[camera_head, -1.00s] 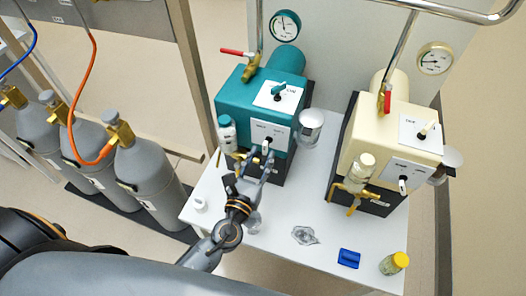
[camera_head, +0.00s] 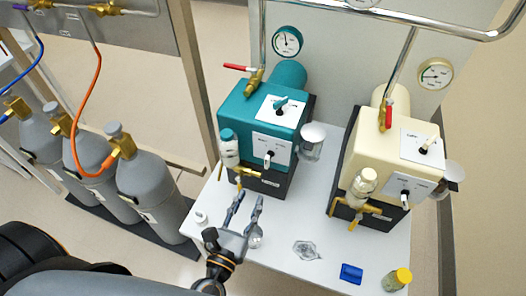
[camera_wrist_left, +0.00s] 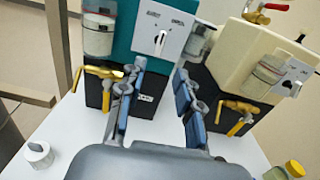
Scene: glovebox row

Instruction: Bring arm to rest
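My left gripper (camera_head: 245,202) is open, with its two fingers apart and nothing between them. It is over the white table (camera_head: 285,225), in front of the teal unit (camera_head: 250,112), and apart from it. In the left wrist view the open fingers (camera_wrist_left: 157,78) point toward the teal unit's black base, brass valve (camera_wrist_left: 103,72) and white knob panel (camera_wrist_left: 163,33). The left arm comes in from the bottom left. A small clear glass item (camera_head: 256,240) is just beside the gripper, partly hidden by it. My right gripper is not in view.
A cream unit (camera_head: 395,145) stands on the right. A clear crumpled-looking piece (camera_head: 306,250), a blue block (camera_head: 351,273) and a yellow-capped jar (camera_head: 397,279) lie along the table front. A white cap (camera_head: 201,218) is at left. Grey gas cylinders (camera_head: 150,190) stand left of the table.

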